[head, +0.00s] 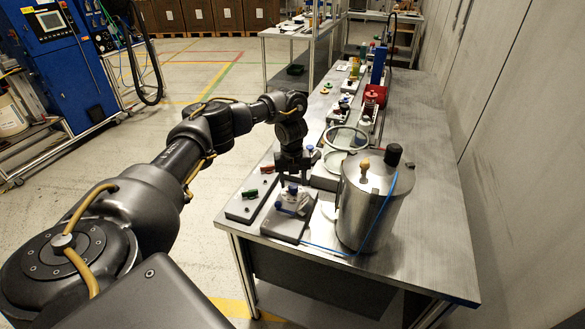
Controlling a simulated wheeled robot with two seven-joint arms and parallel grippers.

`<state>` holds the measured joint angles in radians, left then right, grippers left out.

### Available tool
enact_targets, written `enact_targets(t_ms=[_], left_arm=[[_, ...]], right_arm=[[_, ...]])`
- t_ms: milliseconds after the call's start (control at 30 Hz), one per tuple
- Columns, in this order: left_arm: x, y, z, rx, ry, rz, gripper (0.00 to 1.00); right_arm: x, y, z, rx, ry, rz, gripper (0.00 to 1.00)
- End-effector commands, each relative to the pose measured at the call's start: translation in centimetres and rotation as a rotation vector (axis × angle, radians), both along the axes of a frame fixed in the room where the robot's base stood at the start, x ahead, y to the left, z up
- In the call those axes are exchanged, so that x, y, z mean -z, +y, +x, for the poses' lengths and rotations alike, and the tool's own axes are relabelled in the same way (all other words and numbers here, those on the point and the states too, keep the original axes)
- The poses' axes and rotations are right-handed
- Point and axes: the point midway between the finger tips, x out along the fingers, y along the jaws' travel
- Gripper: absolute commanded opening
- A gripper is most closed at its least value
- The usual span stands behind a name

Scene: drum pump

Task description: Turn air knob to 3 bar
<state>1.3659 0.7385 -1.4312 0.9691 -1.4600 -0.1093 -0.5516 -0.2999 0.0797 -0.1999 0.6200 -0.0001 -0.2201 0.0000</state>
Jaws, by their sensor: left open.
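The air regulator (294,202) is a small white and blue unit on a dark grey base plate (284,227) near the table's front left edge. A small blue knob (292,188) sits on its top. My left gripper (292,179) points down just above this knob. Its jaws are open. I cannot tell whether the fingers touch the knob. The gauge reading is too small to make out. My right gripper does not show.
A steel drum (370,208) with a black cap and a tan knob stands close right of the regulator, with a blue hose beside it. A plate with green and red handles (249,207) lies to the left. Several other fixtures stand farther back; the table's right side is clear.

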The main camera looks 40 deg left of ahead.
Motion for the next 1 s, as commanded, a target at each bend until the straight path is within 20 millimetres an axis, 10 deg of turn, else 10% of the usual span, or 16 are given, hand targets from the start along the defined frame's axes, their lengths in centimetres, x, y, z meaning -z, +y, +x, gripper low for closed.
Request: enact_targets(t_ms=[400,1000], left_arm=[[-7.8,0.2,-0.1,0.002,-0.003,0.002,0.52],[-8.9,0.2,-0.2,-0.001,0.0,0.0,0.52]], right_arm=[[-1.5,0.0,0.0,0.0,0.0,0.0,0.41],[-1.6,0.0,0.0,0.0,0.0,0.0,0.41]])
